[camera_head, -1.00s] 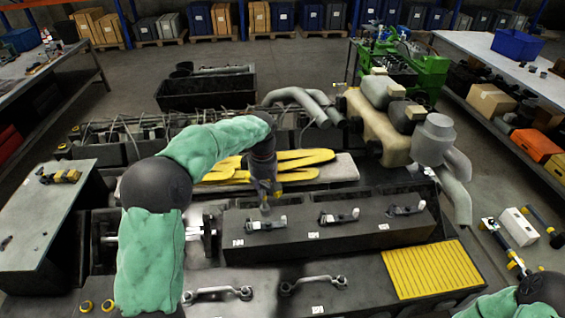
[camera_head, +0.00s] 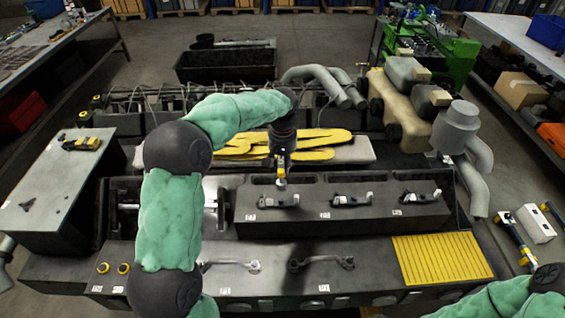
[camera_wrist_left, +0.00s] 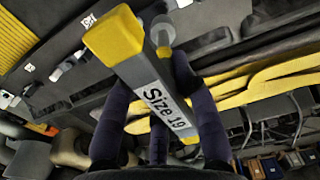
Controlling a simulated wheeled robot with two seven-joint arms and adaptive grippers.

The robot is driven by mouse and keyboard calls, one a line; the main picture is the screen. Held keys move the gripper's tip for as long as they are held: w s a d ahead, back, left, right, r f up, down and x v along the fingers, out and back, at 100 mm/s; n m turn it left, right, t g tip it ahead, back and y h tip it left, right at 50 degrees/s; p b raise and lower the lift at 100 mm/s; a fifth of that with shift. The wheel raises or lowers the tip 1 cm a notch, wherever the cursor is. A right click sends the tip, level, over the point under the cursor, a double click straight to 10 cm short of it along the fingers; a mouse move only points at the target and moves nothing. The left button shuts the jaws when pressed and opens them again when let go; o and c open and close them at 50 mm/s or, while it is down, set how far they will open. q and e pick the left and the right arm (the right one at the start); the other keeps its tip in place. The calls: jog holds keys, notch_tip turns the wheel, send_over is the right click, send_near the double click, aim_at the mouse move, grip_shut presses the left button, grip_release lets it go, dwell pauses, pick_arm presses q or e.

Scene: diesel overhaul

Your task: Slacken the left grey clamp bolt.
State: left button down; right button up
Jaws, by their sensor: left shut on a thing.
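My left gripper (camera_head: 282,160) is shut on a grey wrench with yellow ends, marked "Size 19" (camera_wrist_left: 160,98). In the head view it hangs above the leftmost grey clamp (camera_head: 262,201) on the long dark block, with the wrench's yellow part (camera_head: 281,184) just over it. The wrist view shows a round grey part (camera_wrist_left: 163,50) beside the wrench near its yellow end; I cannot tell whether they touch. The clamp's bolt is partly hidden by the wrench. My right arm shows at the lower right, but its gripper is out of view.
Two more grey clamps, in the middle (camera_head: 352,200) and on the right (camera_head: 415,197), sit along the block. Yellow gloves (camera_head: 310,142) lie behind it. Two bar handles (camera_head: 322,262) and a yellow ribbed mat (camera_head: 442,260) are in front. A side table (camera_head: 45,200) stands at left.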

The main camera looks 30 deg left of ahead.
aim_at(280, 183)
pick_arm(q)
jog(key=m, duration=0.5)
jog(key=shift+s+f+m, duration=0.1)
jog(key=shift+f+m, duration=0.2)
jog(key=m, duration=0.4)
jog(key=f+m, duration=0.1)
jog(key=m, duration=0.1)
jog(key=shift+s+m, duration=0.15)
jog(key=shift+m, duration=0.25)
jog(key=m, duration=0.1)
jog(key=m+p, duration=0.1)
jog(key=m, duration=0.3)
jog(key=shift+s+a+f, duration=0.1)
jog(key=shift+f, duration=0.2)
jog(key=m, duration=0.2)
jog(key=m+p, duration=0.1)
jog(key=m, duration=0.1)
jog(key=f+m+p, duration=0.1)
jog(key=m, duration=0.1)
jog(key=shift+a+m, duration=0.15)
jog(key=shift+m, duration=0.25)
jog(key=shift+f+b, duration=1)
jog(key=shift+f, duration=0.6)
